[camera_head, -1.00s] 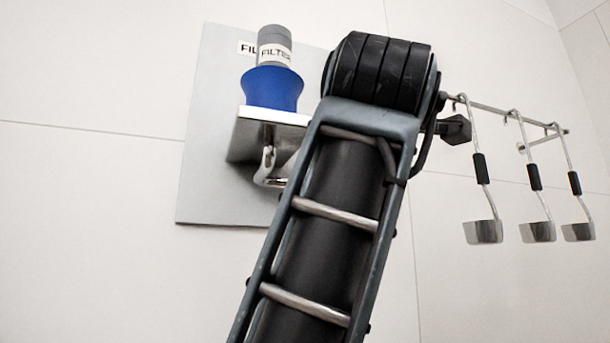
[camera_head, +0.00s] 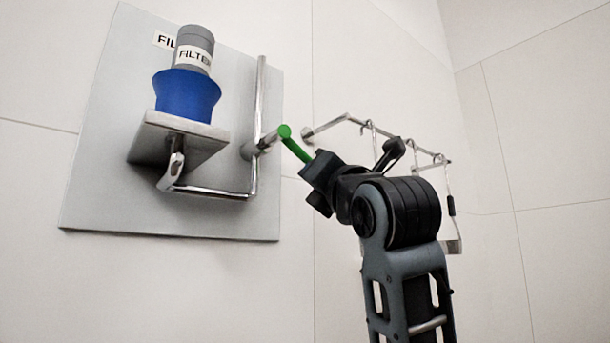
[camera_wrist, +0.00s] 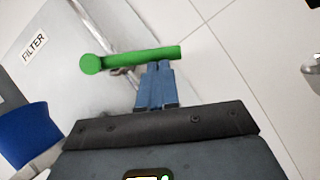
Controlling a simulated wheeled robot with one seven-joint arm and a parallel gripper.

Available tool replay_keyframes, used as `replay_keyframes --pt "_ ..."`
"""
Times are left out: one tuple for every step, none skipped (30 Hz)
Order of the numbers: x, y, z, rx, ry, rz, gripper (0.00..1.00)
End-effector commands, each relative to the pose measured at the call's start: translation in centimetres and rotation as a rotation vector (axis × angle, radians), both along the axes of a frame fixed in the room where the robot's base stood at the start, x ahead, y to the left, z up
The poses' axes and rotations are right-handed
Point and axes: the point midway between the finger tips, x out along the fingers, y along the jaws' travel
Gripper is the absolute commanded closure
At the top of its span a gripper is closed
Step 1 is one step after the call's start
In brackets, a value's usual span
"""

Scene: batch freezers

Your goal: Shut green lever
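The green lever (camera_head: 295,146) is a short bar with a round end, on a metal pipe fitting at the right side of the wall panel. In the head view it slopes down to the right, and its lower end meets my gripper (camera_head: 312,166). In the wrist view the lever (camera_wrist: 135,58) lies across the picture just ahead of the fingertips. My gripper's blue fingers (camera_wrist: 158,68) are close together, side by side, with no object visible between them. The tips are at or against the lever's right part; I cannot tell whether they touch it.
A grey panel (camera_head: 105,165) carries a blue-and-grey filter (camera_head: 188,92) on a metal shelf (camera_head: 195,150), with a bent pipe (camera_head: 258,100) beside the lever. Right of it, a wall rail (camera_head: 345,119) holds hanging ladles, partly hidden by my arm. The wall is otherwise bare.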

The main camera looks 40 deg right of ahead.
Motion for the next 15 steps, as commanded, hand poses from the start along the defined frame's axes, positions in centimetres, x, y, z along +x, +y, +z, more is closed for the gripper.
replay_keyframes --pt "-0.1 -0.6 0.2 -0.049 0.001 -0.008 1.0" --pt "-0.1 -0.8 0.4 -0.076 0.0 -0.007 1.0" --pt "-0.1 -1.0 0.6 -0.114 0.001 -0.007 1.0" --pt "-0.1 -1.1 0.8 -0.142 0.001 -0.007 1.0" --pt "-0.1 -1.3 1.0 -0.167 0.0 -0.007 1.0" --pt "0.0 -1.5 1.2 -0.203 0.001 -0.006 1.0" --pt "0.0 -1.6 1.3 -0.227 0.001 -0.006 1.0" --pt "-0.1 -1.7 1.5 -0.253 0.001 -0.006 1.0" --pt "-0.1 -1.8 1.8 -0.284 0.001 -0.006 1.0" --pt "0.0 -1.7 1.9 -0.283 0.0 -0.002 1.0" --pt "0.0 -1.8 2.1 -0.28 -0.001 -0.003 1.0" --pt "0.0 -1.9 2.3 -0.278 -0.001 -0.003 1.0" --pt "0.0 -2.0 2.4 -0.277 0.0 -0.002 1.0" --pt "0.0 -2.1 2.6 -0.277 0.001 -0.001 1.0" --pt "0.0 -2.2 2.7 -0.276 0.001 -0.001 1.0"
